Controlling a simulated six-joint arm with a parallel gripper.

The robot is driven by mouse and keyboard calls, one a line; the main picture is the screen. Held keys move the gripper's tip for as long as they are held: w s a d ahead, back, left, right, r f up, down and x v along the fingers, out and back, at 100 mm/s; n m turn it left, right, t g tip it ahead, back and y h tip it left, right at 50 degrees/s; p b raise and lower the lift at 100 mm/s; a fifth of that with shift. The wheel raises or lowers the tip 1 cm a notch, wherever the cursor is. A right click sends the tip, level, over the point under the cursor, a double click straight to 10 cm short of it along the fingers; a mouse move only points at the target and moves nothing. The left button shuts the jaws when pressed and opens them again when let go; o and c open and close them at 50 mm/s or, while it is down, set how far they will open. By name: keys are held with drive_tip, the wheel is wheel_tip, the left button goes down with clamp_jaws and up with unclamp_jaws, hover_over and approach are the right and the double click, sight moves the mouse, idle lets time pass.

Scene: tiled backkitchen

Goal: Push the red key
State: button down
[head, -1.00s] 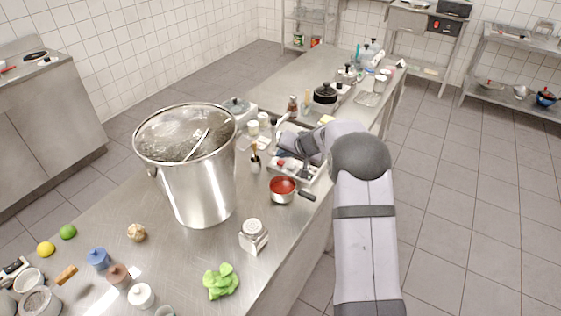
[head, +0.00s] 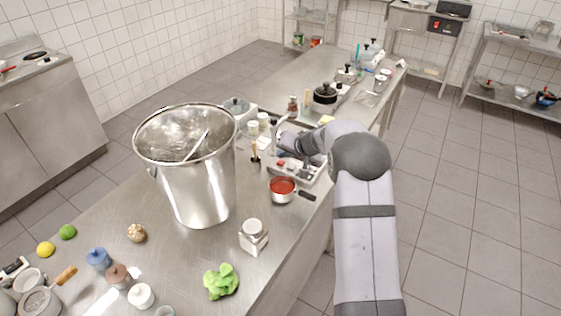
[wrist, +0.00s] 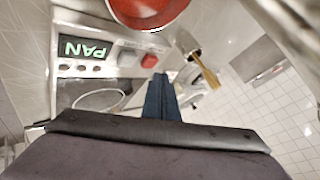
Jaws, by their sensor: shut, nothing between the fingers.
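The panel has a green lit display (wrist: 84,49) that reads PAN, seen upside down. My gripper (wrist: 160,78) is shut and empty. In the wrist view its dark blue fingertips show just below and right of the red key; a small gap shows in the picture, and I cannot tell the depth between them. In the head view the panel (head: 311,179) lies on the counter, partly hidden by my wrist.
A pan with red contents (head: 283,187) stands close in front of the panel; it also shows in the wrist view (wrist: 147,10). A large steel pot (head: 192,180) stands to the left.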

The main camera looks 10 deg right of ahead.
drive_tip(key=shift+f+b, duration=0.85)
drive_tip(key=shift+b, duration=0.55)
idle(0.9)
drive_tip(key=shift+r, duration=0.15)
drive_tip(key=shift+r+p, duration=0.45)
drive_tip(key=shift+r, duration=0.25)
drive_tip(key=shift+r, duration=0.1)
wheel_tip(320, 180, up, 6)
drive_tip(key=p, duration=0.4)
idle(0.4)
idle(0.3)
